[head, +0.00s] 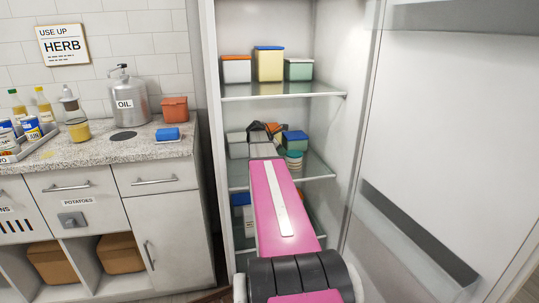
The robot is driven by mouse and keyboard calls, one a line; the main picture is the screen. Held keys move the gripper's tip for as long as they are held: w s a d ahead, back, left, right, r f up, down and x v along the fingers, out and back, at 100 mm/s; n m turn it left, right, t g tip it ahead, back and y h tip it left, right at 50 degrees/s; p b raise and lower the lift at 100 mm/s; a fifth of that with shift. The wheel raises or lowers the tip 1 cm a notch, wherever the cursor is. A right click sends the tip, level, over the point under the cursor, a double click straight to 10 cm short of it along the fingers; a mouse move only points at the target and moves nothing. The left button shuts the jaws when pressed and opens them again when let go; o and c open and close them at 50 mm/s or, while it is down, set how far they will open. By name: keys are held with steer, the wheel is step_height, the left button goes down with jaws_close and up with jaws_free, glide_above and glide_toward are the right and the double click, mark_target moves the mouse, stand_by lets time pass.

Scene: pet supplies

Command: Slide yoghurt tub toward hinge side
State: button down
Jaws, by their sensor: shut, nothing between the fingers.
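The open fridge (212,130) stands in the middle of the head view, its door (455,130) swung out on the right, the hinge side. My gripper (266,128) is at the middle shelf (318,168), small, dark and partly hidden by my pink arm. It looks shut, with nothing seen held. A round striped tub with a teal top (293,160), possibly the yoghurt tub, stands near the shelf front, just right of my arm. No label is readable. A blue-lidded container (295,138) is behind it. I cannot tell whether my gripper touches any container.
A lidded white container (238,147) stands left on the middle shelf. Three lidded boxes, including a tall yellow one (269,65), stand on the upper shelf (285,92). Blue-topped items (241,200) are below. A counter (95,150) is left. Some shelf right of the striped tub is bare.

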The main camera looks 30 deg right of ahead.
mark_target(293, 152)
steer(key=d, duration=0.2)
steer(key=s+d, duration=0.1)
steer(key=d, duration=0.1)
steer(key=shift+d, duration=0.3)
steer(key=shift+a, duration=0.1)
steer(key=v, duration=1)
steer(key=shift+a+r, duration=0.25)
